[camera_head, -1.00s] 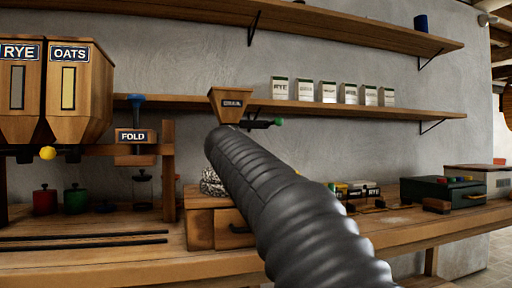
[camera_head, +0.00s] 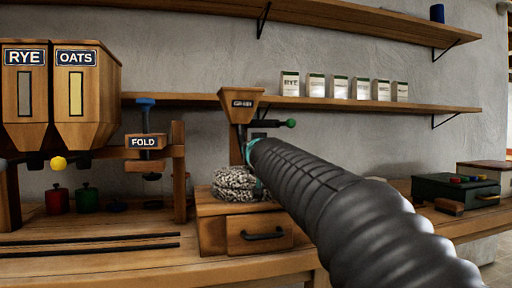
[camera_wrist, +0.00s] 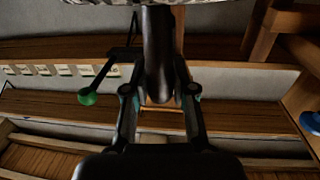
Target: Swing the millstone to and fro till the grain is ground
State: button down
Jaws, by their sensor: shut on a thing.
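The millstone (camera_head: 236,184) is a grey speckled round stone on top of a wooden mill box with a drawer (camera_head: 259,233). A wooden hopper (camera_head: 240,104) with a small label stands above it. A sliver of the stone shows at the top edge of the wrist view (camera_wrist: 85,2). My gripper (camera_wrist: 158,78) is shut on a dark upright handle (camera_wrist: 158,45), close beside the stone. In the head view my dark arm covers the gripper, the handle and the stone's right side. I cannot see any grain or flour.
A lever with a green knob (camera_head: 291,123) sticks out right of the hopper. Rye and oats bins (camera_head: 88,112) and a fold press (camera_head: 146,141) stand left. A dark green box (camera_head: 455,188) is at right. Shelves with packets (camera_head: 290,84) run behind.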

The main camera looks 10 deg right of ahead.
dwell(0.4)
jog(key=c, duration=0.9)
grip_release()
jog(key=shift+c, duration=0.2)
jog(key=s, duration=1.2)
jog(key=shift+a, duration=0.35)
